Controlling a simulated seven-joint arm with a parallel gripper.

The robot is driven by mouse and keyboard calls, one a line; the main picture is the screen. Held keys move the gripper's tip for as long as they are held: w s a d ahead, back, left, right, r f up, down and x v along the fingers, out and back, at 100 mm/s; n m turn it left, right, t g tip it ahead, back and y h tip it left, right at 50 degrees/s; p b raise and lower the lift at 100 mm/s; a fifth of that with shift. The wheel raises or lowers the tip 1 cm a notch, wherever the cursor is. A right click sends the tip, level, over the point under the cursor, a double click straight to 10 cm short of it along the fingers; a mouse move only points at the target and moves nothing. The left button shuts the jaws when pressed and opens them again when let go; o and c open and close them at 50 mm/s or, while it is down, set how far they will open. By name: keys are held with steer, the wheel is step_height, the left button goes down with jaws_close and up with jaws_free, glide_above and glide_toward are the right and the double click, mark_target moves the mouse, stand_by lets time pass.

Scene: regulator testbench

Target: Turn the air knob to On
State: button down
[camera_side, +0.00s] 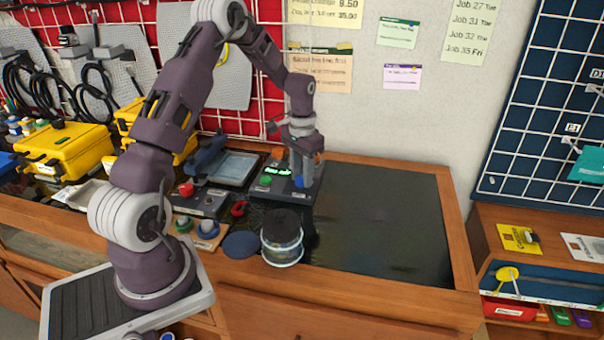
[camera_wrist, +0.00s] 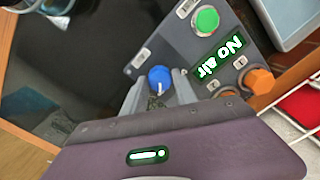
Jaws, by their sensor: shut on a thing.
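The test panel (camera_side: 250,193) is a dark box on the bench, and its display (camera_wrist: 217,58) reads "No air" in the wrist view. A blue knob (camera_wrist: 160,79) with a white pointer line sits near the panel's edge, beside a small label too small to read. My gripper (camera_wrist: 158,88) points down at the panel with one finger on each side of this knob, shut on it. In the side view my gripper (camera_side: 302,178) hides part of the panel, and the blue knob shows only partly at the fingertips. I cannot read which knob is marked air.
The panel also carries a green button (camera_wrist: 207,19) and an orange knob (camera_wrist: 258,80). A dark-lidded clear jar (camera_side: 282,243) stands in front of the panel. A box with a red button (camera_side: 186,189) stands left. The dark mat (camera_side: 380,220) at right is clear.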

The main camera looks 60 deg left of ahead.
mark_target(302, 178)
steer(key=c, duration=1)
jaws_free()
steer(key=shift+o, duration=0.2)
step_height(302, 178, up, 7)
steer(key=shift+r, duration=0.1)
